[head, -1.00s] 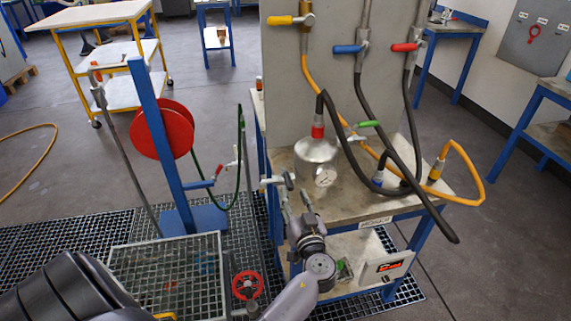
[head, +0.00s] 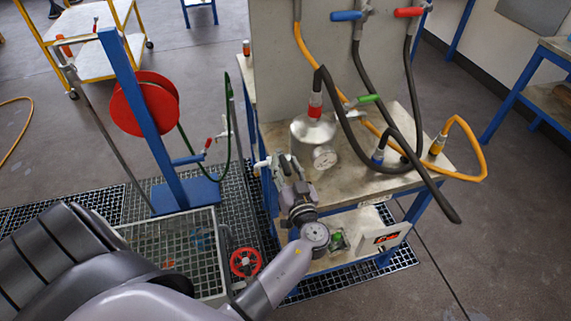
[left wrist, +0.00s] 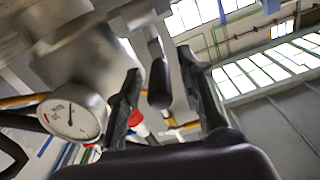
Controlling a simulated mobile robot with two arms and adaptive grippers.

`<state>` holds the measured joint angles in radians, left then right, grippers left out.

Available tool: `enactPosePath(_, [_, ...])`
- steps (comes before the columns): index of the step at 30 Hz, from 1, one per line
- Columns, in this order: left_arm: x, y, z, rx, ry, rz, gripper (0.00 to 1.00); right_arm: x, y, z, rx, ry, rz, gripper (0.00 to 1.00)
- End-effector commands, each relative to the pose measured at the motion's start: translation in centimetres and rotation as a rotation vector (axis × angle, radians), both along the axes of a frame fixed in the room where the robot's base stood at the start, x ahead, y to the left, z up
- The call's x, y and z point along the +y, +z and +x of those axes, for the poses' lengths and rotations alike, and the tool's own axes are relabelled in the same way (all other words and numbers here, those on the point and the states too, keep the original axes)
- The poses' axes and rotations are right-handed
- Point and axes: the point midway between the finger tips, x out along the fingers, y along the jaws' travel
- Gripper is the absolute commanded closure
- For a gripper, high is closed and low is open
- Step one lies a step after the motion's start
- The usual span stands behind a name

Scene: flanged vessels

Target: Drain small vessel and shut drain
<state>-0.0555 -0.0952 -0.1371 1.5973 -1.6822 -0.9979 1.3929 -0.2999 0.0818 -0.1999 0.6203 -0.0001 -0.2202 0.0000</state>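The small vessel (head: 313,138) is a silver can with a round gauge (head: 325,157) and a red hose coupling on top, standing at the bench's left end. A pale valve piece (head: 262,164) juts out at its lower left. My left gripper (head: 287,166) is just below and in front of it. In the left wrist view, the gripper's two dark fingers (left wrist: 165,108) are spread apart. A dark lever (left wrist: 158,84) hangs between them with gaps at both sides. The vessel's gauge (left wrist: 71,118) is left of the fingers. My right gripper is out of view.
Black and orange hoses (head: 345,115) loop over the bench (head: 408,178). A green handle (head: 365,100) is above the vessel's right. A red hose reel (head: 145,105) on a blue post stands at the left. A red handwheel (head: 245,262) is below, by a grated tray (head: 185,245).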

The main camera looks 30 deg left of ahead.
Motion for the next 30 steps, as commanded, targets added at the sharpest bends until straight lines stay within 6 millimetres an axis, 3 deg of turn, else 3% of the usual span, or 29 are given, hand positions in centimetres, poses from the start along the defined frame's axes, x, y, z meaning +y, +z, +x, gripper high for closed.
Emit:
enactPosePath(15, [0.03, 0.02, 0.01, 0.0, 0.0, 0.0, 1.0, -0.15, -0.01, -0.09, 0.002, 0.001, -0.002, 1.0])
enactPosePath(30, [0.04, 0.06, 0.02, -0.001, 0.0, 0.001, 1.0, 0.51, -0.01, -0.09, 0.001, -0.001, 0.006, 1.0])
